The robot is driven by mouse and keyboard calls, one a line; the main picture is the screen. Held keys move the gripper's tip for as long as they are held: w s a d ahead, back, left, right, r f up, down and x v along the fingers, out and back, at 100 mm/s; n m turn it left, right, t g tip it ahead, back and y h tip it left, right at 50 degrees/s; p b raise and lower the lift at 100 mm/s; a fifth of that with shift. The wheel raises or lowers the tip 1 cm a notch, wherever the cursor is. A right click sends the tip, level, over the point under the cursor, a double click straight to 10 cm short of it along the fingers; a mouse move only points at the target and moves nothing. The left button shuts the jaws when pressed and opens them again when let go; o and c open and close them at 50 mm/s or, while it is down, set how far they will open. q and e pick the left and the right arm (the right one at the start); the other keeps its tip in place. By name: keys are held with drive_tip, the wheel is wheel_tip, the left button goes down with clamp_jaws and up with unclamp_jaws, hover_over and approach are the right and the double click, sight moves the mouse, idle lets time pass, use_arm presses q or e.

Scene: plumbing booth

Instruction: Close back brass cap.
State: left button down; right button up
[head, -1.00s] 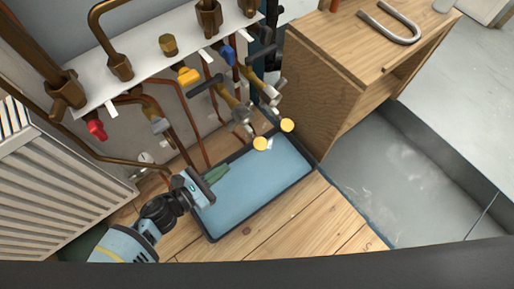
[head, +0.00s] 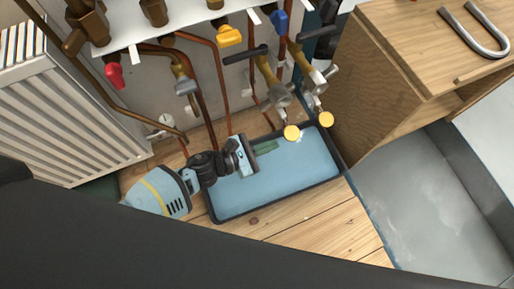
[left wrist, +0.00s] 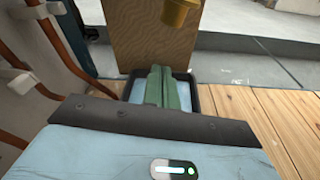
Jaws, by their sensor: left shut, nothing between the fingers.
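Two round brass caps sit at the ends of valve bodies above the blue tray in the head view: one brass cap (head: 291,132) nearer my gripper, and another brass cap (head: 326,119) farther right. I cannot tell for sure which is the back one. My left gripper (head: 275,145) has its green fingers shut and empty, just left of the nearer cap and apart from it. In the left wrist view the shut fingers (left wrist: 160,88) point ahead, and one brass cap (left wrist: 178,12) hangs above and beyond them at the top edge. My right gripper is not in view.
A blue tray (head: 240,212) with a dark rim lies on the wooden floor below the valves. Copper pipes (head: 215,85) and valves with red, yellow and blue handles fill the wall. A wooden cabinet (head: 375,90) stands right of the caps, a white radiator (head: 75,120) at left.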

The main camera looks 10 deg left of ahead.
sight(289, 130)
use_arm(q)
drive_tip(key=d+r, duration=0.1)
drive_tip(key=w+d+r, duration=0.1)
drive_tip(key=d+r, duration=0.1)
drive_tip(key=shift+w, duration=0.25)
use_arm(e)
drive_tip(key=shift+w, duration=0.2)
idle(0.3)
use_arm(q)
drive_tip(key=shift+r, duration=0.15)
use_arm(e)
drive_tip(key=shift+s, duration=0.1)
